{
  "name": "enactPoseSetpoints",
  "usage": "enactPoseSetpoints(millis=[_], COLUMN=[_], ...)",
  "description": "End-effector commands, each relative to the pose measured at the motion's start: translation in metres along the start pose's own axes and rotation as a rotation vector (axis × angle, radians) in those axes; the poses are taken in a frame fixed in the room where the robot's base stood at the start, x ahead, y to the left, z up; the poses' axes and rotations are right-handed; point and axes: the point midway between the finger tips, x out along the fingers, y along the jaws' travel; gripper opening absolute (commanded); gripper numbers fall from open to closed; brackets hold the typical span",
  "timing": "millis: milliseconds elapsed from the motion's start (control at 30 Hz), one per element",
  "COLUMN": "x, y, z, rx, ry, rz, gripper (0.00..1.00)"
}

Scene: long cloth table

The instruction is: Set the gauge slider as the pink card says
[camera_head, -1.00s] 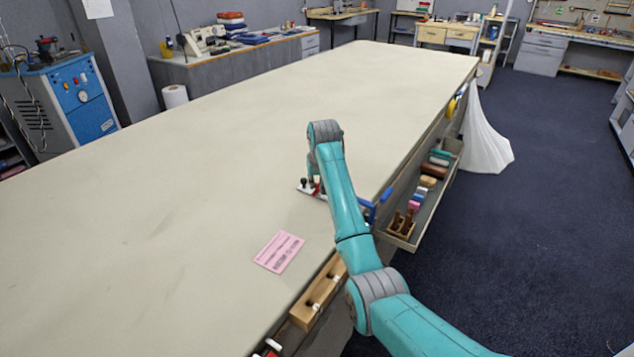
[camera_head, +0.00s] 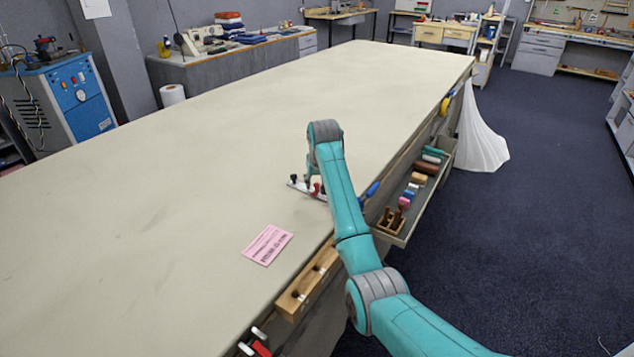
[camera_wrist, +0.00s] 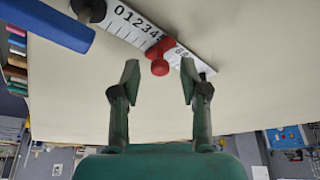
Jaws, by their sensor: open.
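The pink card (camera_head: 267,244) lies flat on the table near its right edge; its print is too small to read. The white gauge (camera_head: 303,188) lies farther along that edge, partly hidden by my arm. In the wrist view the gauge (camera_wrist: 125,22) shows black digits 0 to 5 and tick marks, with dark posts at its ends. Its red slider knob (camera_wrist: 158,58) stands just past the 5 and covers the digits there. My gripper (camera_wrist: 160,78) is open and empty, its fingertips either side of the knob in the picture; contact cannot be told.
A wooden block (camera_head: 308,283) sits along the table edge near the card. A tray (camera_head: 425,198) with several small coloured items hangs at the table's side. A blue bar-shaped thing (camera_wrist: 45,22) is close to the gauge. The table's left and far parts (camera_head: 200,150) are clear.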

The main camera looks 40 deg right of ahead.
Motion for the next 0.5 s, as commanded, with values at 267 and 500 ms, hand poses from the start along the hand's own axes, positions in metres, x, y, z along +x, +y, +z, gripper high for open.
enactPoseSetpoints(millis=[267,500], x=[-0.006,-0.044], y=[0.000,0.000], z=[-0.001,-0.001], rx=[0.000,0.000], ry=[0.001,0.005], rz=[0.000,0.000], gripper=[0.44,0.44])
